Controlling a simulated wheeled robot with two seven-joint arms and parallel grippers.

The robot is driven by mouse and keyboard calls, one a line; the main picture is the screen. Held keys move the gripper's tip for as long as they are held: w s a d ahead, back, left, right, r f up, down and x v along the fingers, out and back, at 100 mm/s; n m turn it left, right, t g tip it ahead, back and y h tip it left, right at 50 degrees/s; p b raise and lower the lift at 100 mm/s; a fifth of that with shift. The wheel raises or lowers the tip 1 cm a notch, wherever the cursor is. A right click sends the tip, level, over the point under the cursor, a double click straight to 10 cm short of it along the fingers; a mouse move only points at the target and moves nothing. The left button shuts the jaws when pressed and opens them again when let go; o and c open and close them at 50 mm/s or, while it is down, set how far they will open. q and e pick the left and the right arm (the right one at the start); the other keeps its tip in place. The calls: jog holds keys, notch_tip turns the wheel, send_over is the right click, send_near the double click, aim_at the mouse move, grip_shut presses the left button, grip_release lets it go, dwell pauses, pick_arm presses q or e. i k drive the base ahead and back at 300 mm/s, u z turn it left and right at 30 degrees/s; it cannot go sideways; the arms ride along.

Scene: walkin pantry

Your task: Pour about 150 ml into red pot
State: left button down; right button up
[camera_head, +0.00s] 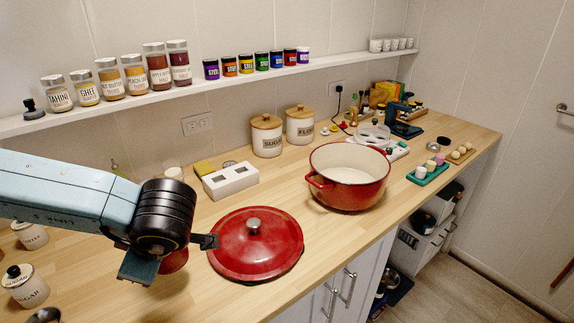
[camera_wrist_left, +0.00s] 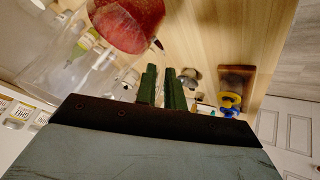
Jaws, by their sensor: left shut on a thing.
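The red pot (camera_head: 330,192) stands open on the counter, right of centre, with a pale interior. Its red lid (camera_head: 235,258) lies flat on the counter to the left of the pot. My left gripper (camera_head: 172,256) is above the counter left of the lid, pointing down, and is shut on a red object (camera_head: 174,263), mostly hidden behind the hand. In the left wrist view my green fingers (camera_wrist_left: 162,88) are close together. A speckled red shape (camera_wrist_left: 130,24) and a clear, glass-like shape (camera_wrist_left: 88,70) show beyond them; I cannot tell what vessel this is. My right gripper is not in view.
A white box (camera_head: 230,181) and sugar and flour canisters (camera_head: 267,141) stand along the wall behind the lid. A shelf (camera_head: 200,88) with several jars runs above. A green tray (camera_head: 428,174) sits right of the pot. The counter's front edge is close to the lid.

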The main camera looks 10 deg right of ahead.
aim_at(346, 176)
jog(key=k, duration=0.65)
jog(key=z, duration=0.4)
jog(key=i, duration=0.35)
jog(key=z, duration=1.2)
jog(key=i, duration=1.3)
jog(key=u, duration=0.05)
